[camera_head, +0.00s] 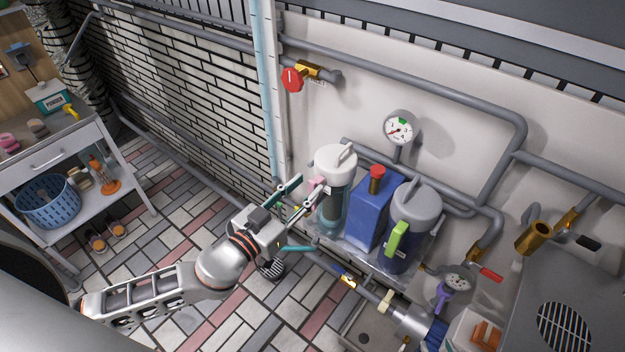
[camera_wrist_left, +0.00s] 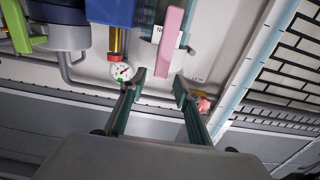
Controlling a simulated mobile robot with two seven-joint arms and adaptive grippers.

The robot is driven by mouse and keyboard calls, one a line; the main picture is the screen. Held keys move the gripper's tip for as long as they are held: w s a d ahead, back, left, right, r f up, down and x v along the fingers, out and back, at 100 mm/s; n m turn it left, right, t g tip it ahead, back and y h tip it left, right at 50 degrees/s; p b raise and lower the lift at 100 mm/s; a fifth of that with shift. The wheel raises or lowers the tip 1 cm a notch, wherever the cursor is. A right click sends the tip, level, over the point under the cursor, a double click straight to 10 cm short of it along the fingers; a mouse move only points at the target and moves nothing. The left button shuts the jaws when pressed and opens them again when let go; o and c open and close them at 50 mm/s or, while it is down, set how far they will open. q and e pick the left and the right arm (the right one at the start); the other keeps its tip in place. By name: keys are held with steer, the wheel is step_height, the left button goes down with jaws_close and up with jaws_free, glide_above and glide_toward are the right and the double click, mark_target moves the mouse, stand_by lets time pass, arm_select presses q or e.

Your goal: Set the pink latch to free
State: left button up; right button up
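The pink latch (camera_head: 317,184) is at the left side of the white-capped filter canister (camera_head: 334,199) in the head view. In the left wrist view, the latch is a long pink bar (camera_wrist_left: 169,38) in front of the canister, with a small white label beside it. My left gripper (camera_head: 309,184) is close to the latch, and its tip area partly overlaps it in the head view. In the wrist view, the two fingers of that gripper (camera_wrist_left: 160,78) stand apart, and the latch lies ahead of the gap between them. Contact cannot be made out. My right gripper is not in view.
A blue tank (camera_head: 370,214) and a grey-capped canister (camera_head: 415,200) with a green latch (camera_head: 397,239) stand right of the white-capped one. A gauge (camera_head: 399,128) and red valve (camera_head: 292,79) are above. A shelf cart (camera_head: 60,160) stands left; the tiled floor between is mostly clear.

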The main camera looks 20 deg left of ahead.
mark_target(311, 183)
arm_select(q)
steer(key=x, duration=0.3)
steer(key=shift+w+d, duration=0.1)
steer(key=shift+w, duration=0.05)
arm_select(e)
steer(key=shift+s+f, duration=0.3)
steer(key=shift+s, duration=0.4)
steer(key=shift+w, duration=0.1)
arm_select(q)
steer(key=shift+c, duration=0.7)
jaws_close()
arm_select(e)
steer(key=shift+w+r, duration=0.1)
